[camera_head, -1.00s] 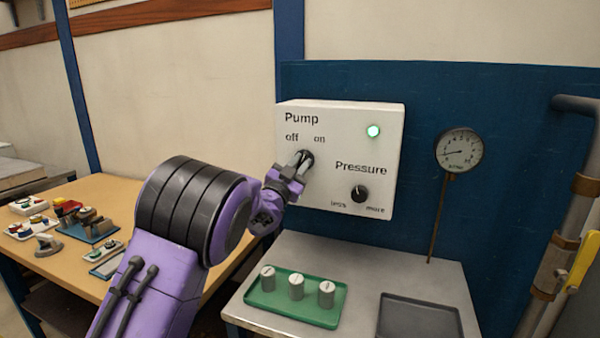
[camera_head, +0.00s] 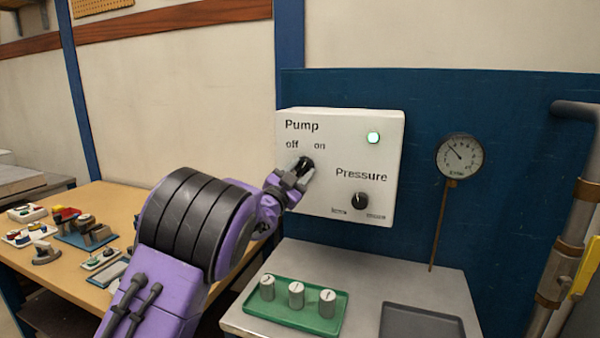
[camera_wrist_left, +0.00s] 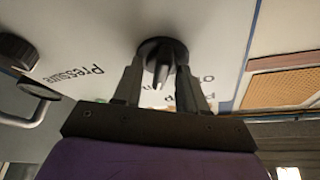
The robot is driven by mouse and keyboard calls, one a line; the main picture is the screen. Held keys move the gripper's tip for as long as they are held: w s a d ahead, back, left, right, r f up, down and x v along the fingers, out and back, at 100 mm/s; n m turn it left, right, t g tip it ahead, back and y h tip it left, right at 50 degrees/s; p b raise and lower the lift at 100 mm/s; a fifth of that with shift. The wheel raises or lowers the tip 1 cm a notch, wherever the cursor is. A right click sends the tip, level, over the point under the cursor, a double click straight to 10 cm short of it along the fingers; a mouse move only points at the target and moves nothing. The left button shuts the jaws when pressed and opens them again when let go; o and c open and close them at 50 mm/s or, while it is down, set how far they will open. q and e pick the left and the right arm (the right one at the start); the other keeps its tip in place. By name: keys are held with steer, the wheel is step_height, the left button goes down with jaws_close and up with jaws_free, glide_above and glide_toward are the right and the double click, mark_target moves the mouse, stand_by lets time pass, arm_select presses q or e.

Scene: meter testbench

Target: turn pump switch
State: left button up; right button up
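The black round pump switch (camera_head: 304,163) sits on the white control box (camera_head: 345,212) under the "Pump", "off" and "on" labels. Its raised grip bar also shows in the left wrist view (camera_wrist_left: 161,69). My left gripper (camera_head: 292,180) is at the switch, just in front of it and to its lower left. In the left wrist view its two fingers (camera_wrist_left: 161,88) stand apart on either side of the grip bar, with gaps visible. My right gripper is out of view.
The pressure knob (camera_head: 360,201) is to the lower right on the box. A gauge (camera_head: 459,156) stands on a rod at right. A green tray (camera_head: 263,311) with metal weights and a dark tray (camera_head: 428,322) rest on the grey bench. A pipe is at far right.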

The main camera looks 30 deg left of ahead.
arm_select(q)
steer(key=shift+s+f, duration=0.2)
steer(key=shift+s, duration=0.15)
steer(key=b+v, duration=0.3)
steer(key=v, duration=0.6)
steer(key=shift+s+b, duration=0.3)
steer(key=shift+s, duration=0.1)
